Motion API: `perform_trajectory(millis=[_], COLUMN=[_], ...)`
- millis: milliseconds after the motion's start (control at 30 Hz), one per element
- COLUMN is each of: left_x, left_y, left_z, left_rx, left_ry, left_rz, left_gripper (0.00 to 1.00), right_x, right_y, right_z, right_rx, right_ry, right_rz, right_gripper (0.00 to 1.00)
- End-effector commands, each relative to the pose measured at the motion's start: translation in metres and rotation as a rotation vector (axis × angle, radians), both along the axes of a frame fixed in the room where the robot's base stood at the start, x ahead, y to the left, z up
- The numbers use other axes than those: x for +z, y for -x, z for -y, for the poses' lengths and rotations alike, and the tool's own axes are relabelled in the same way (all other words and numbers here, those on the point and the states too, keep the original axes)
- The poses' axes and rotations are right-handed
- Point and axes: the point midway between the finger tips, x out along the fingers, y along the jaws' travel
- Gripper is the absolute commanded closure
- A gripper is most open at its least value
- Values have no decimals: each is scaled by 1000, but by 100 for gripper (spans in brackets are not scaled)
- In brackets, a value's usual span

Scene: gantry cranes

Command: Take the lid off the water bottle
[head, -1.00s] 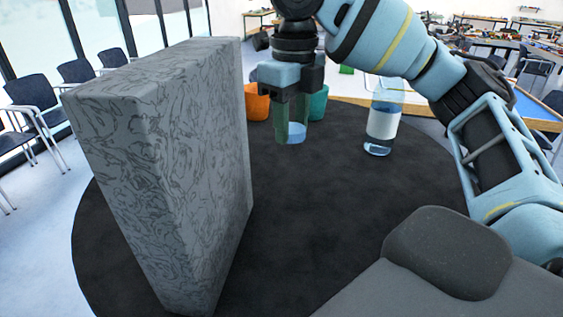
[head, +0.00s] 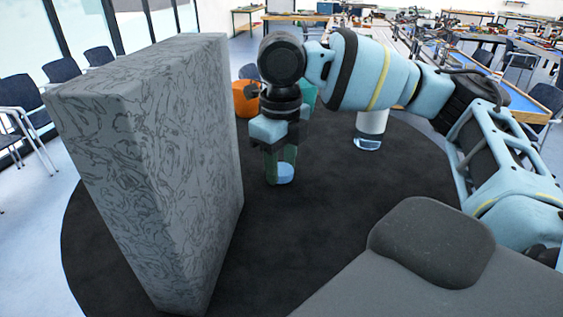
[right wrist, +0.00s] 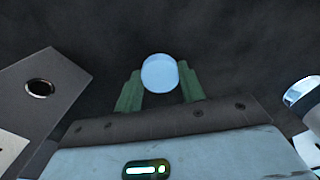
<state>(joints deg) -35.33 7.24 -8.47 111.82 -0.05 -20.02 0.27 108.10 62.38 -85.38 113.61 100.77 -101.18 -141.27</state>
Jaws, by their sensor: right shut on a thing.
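My right gripper (head: 280,170) points down over the dark round surface. Its green fingers are shut on a light blue round lid (head: 286,173). In the right wrist view the lid (right wrist: 159,72) shows as a pale disc between the fingertips. The water bottle (head: 369,130), clear with a white label, stands upright to the right of the gripper and apart from it. My right arm hides its upper part. Part of the bottle (right wrist: 303,92) seems to show at the right edge of the right wrist view. My left gripper is not in view.
A tall grey patterned slab (head: 150,160) stands close on the left of the gripper. An orange container (head: 245,99) and a teal container (head: 309,93) stand behind it. The dark round surface (head: 320,215) is clear in front. Chairs and cluttered tables are farther back.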

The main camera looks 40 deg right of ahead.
Motion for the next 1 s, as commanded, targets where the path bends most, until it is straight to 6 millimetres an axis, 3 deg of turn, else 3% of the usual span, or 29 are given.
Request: perform_trajectory(millis=[267,300,433,800,1000], left_x=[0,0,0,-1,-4], left_y=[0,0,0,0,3], left_z=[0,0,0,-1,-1], left_rx=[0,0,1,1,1], left_ry=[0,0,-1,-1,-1], left_rz=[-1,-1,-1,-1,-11], left_gripper=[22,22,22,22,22], right_x=[-3,-3,-3,0,26], right_y=[0,0,0,0,-1], right_z=[0,0,0,0,-1], right_rx=[0,0,0,0,1], right_ry=[0,-1,-1,0,-2], right_rz=[-2,-1,-1,1,0], right_gripper=[88,57,40,39,39])
